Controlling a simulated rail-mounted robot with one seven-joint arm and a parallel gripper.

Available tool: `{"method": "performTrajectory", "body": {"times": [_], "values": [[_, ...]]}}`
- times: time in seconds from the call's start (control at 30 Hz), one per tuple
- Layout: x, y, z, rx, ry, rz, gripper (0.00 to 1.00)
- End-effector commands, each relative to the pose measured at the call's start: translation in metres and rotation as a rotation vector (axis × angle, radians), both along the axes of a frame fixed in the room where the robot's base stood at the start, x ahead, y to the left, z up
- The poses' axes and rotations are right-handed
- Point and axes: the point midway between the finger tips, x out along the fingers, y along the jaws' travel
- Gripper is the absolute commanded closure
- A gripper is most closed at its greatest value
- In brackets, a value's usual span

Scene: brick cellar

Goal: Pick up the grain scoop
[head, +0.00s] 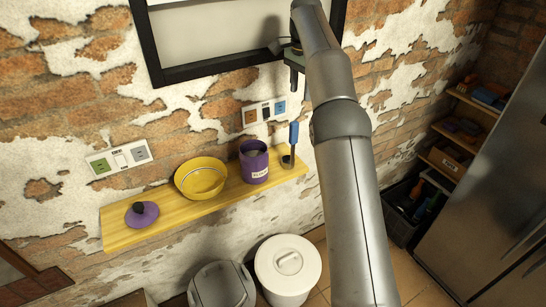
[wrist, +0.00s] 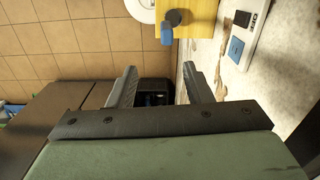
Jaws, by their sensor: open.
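The grain scoop (head: 294,134) stands upright at the right end of the yellow shelf (head: 232,195), its blue handle up and its dark bowl on the board. In the wrist view the scoop (wrist: 167,35) shows from above, near the shelf's end, beyond the fingertips. My gripper (head: 297,88) is above the scoop in the head view, partly hidden by my arm. In the wrist view my gripper (wrist: 160,72) has its two fingers apart, with nothing between them.
A labelled purple canister (head: 254,164) stands just left of the scoop. Farther left are a yellow bowl (head: 200,177) and a purple lid (head: 142,214). The brick wall with a socket panel (head: 264,112) is close behind. A white bin (head: 288,268) stands below.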

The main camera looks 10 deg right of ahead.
Motion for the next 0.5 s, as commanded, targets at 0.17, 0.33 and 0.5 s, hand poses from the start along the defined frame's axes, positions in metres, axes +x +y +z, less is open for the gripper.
{"method": "performTrajectory", "body": {"times": [0.17,0.33,0.5], "values": [[0.005,0.001,-0.014,-0.002,0.002,-0.028,0.55],[0.004,0.001,-0.048,-0.001,0.004,-0.027,0.55],[0.004,0.001,-0.083,-0.001,0.003,-0.026,0.55]]}}
